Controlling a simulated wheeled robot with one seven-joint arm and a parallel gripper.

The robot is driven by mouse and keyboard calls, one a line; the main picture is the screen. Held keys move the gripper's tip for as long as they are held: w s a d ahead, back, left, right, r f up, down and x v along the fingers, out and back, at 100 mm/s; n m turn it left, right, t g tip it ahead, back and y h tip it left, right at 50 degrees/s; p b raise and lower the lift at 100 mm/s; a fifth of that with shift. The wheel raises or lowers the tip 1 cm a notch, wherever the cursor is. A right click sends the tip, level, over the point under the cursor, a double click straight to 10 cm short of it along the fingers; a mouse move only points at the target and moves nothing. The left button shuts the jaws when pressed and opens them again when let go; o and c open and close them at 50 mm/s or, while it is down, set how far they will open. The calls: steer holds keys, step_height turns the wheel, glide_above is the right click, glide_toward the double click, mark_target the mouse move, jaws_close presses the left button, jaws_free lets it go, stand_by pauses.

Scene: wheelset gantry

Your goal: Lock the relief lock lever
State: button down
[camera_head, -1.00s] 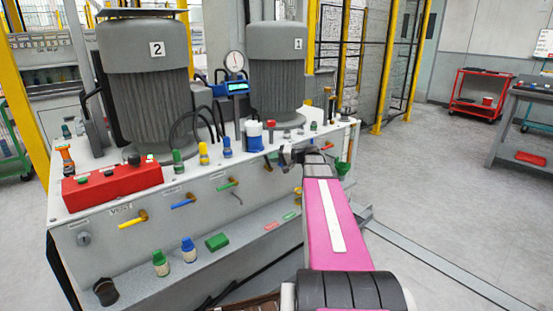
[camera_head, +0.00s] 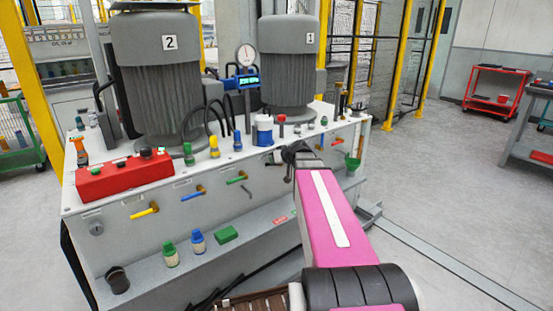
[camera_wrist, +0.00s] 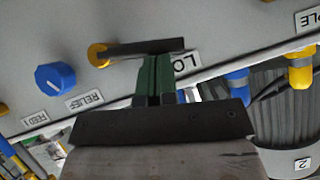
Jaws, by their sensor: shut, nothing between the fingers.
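The relief lock lever, with a dark handle (camera_wrist: 150,47) on a yellow hub (camera_wrist: 98,55), shows in the wrist view beside a partly covered label starting "LO" (camera_wrist: 186,63). Its handle lies nearly level across the picture. My gripper (camera_wrist: 155,62) is shut and empty, its green fingers side by side. The fingertips reach the handle's lower edge in the picture, right of the hub; I cannot tell whether they touch. In the head view my gripper (camera_head: 288,155) is at the right part of the cabinet front and hides most of the lever.
A blue knob (camera_wrist: 55,77) with a "RELIEF" label (camera_wrist: 85,101) is left of the lever. The cabinet front also has yellow (camera_head: 145,211), blue (camera_head: 193,197) and green (camera_head: 237,180) levers. A red box (camera_head: 123,177) sits on top.

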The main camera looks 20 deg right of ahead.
steer(key=shift+s+a+f+n+h, duration=0.15)
steer(key=shift+a+f+n+h, duration=0.3)
steer(key=shift+f, duration=0.4)
stand_by(0.3)
steer(key=w+a+r+v, duration=0.1)
steer(key=r+v, duration=0.1)
steer(key=v, duration=1.1)
steer(key=shift+a, duration=0.15)
steer(key=s+a+f+m+g+h, duration=0.1)
steer(key=s+a+f+g, duration=0.2)
steer(key=f, duration=0.6)
steer(key=s+a+f+m+g+h, duration=0.1)
steer(key=s+a+f+g+h, duration=0.1)
steer(key=s+f, duration=0.5)
steer(key=s+a+f+m+g+h, duration=0.2)
steer(key=s+a+f+g, duration=0.2)
steer(key=f, duration=0.7)
steer(key=shift+s+a+g, duration=0.15)
steer(key=shift+s+g, duration=0.25)
steer(key=shift+s, duration=0.05)
